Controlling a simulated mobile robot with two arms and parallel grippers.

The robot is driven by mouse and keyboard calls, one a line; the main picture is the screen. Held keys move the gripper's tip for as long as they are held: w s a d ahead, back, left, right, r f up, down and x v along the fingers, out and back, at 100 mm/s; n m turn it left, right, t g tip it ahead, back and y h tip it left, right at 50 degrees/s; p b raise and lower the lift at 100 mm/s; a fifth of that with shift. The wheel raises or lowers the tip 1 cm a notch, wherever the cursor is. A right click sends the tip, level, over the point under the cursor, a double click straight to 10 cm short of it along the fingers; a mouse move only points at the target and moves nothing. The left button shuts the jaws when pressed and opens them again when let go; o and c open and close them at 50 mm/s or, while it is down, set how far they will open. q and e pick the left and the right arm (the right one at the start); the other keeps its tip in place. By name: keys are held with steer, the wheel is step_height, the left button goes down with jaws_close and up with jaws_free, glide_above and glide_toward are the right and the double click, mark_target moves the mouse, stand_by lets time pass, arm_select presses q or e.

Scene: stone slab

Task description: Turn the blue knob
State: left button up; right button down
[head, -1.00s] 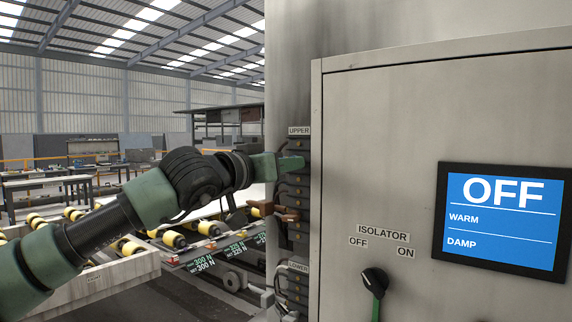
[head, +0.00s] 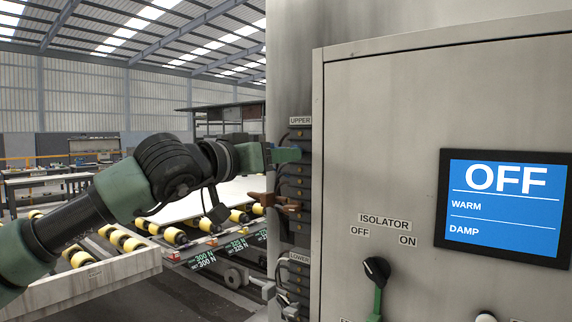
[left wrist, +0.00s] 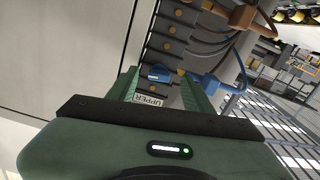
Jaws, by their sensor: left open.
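A small blue knob (left wrist: 158,73) sits on a dark terminal strip in the left wrist view, just beyond the label "UPPER" (left wrist: 147,101). My left gripper (left wrist: 160,84) is open, with one green finger on each side of the knob. I cannot tell whether either finger touches it. In the head view my left gripper (head: 287,155) reaches the upper part of the dark strip (head: 297,178), below the "UPPER" label (head: 300,121). The knob cannot be made out there. My right gripper is not in view.
A blue plug (left wrist: 228,86) with a cable is close beside one finger. Brown plugs (head: 278,201) stick out below my gripper. The grey cabinet (head: 400,140) at right carries a screen reading OFF (head: 505,205) and an isolator handle (head: 376,272). Yellow rollers (head: 175,236) stand at left.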

arm_select(q)
steer(key=b+v, duration=0.1)
steer(key=v, duration=0.3)
